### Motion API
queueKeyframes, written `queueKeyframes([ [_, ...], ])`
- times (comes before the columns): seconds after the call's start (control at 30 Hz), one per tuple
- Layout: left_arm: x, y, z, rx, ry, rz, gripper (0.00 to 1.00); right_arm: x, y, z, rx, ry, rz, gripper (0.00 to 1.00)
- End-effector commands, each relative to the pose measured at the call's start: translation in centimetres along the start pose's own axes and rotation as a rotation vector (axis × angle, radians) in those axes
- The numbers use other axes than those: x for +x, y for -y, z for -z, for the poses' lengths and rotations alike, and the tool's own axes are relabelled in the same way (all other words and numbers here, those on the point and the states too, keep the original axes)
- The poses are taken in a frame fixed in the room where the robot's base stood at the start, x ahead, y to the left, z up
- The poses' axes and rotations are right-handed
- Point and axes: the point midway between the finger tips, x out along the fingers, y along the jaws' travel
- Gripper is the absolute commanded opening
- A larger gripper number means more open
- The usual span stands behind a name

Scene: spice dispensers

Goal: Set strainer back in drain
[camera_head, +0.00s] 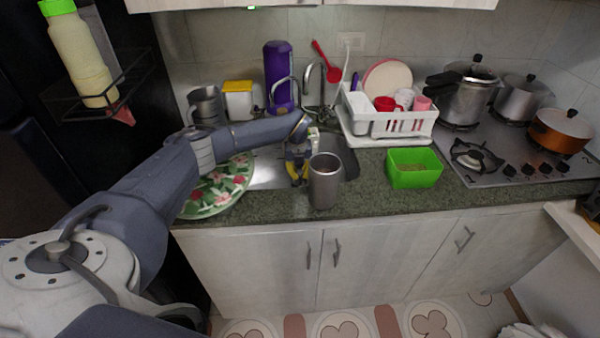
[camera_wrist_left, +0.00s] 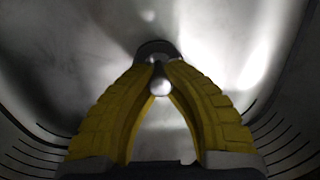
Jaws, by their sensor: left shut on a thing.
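My left gripper (camera_head: 298,180) reaches down into the metal sink (camera_head: 350,168), behind the tall steel cup. In the left wrist view its yellow fingers (camera_wrist_left: 160,66) meet at the tips, shut on the strainer (camera_wrist_left: 160,87), whose small round silver knob shows between them. A dark rounded rim (camera_wrist_left: 155,47) shows just beyond the fingertips; I cannot tell whether it belongs to the strainer or the drain. The fingers hide most of this spot, so I cannot tell whether the strainer sits in the drain. The strainer is hidden in the head view. My right gripper is not in view.
The tall steel cup (camera_head: 325,182) stands at the sink's front edge, close to my gripper. A floral plate (camera_head: 222,190) lies to the left, under my arm. A faucet (camera_head: 322,75) rises behind. A white dish rack (camera_head: 392,124) and green container (camera_head: 414,168) are to the right.

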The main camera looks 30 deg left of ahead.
Motion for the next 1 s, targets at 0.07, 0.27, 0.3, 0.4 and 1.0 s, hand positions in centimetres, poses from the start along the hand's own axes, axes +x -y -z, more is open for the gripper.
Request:
queueKeyframes([
  [0.07,0.2,0.0,0.0,0.0,0.0,0.0,0.0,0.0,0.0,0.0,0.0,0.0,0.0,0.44],
  [0.27,0.6,0.0,0.1,0.0,0.0,0.0,0.0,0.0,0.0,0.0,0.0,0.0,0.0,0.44],
  [0.3,0.7,0.0,0.1,0.0,0.0,0.0,0.0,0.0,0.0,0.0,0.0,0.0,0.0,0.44],
  [0.4,0.9,0.0,0.1,0.0,0.0,0.0,0.0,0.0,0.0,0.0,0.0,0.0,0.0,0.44],
  [1.0,1.8,-0.1,0.2,0.0,-0.001,-0.001,0.19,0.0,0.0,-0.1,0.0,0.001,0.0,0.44],
])
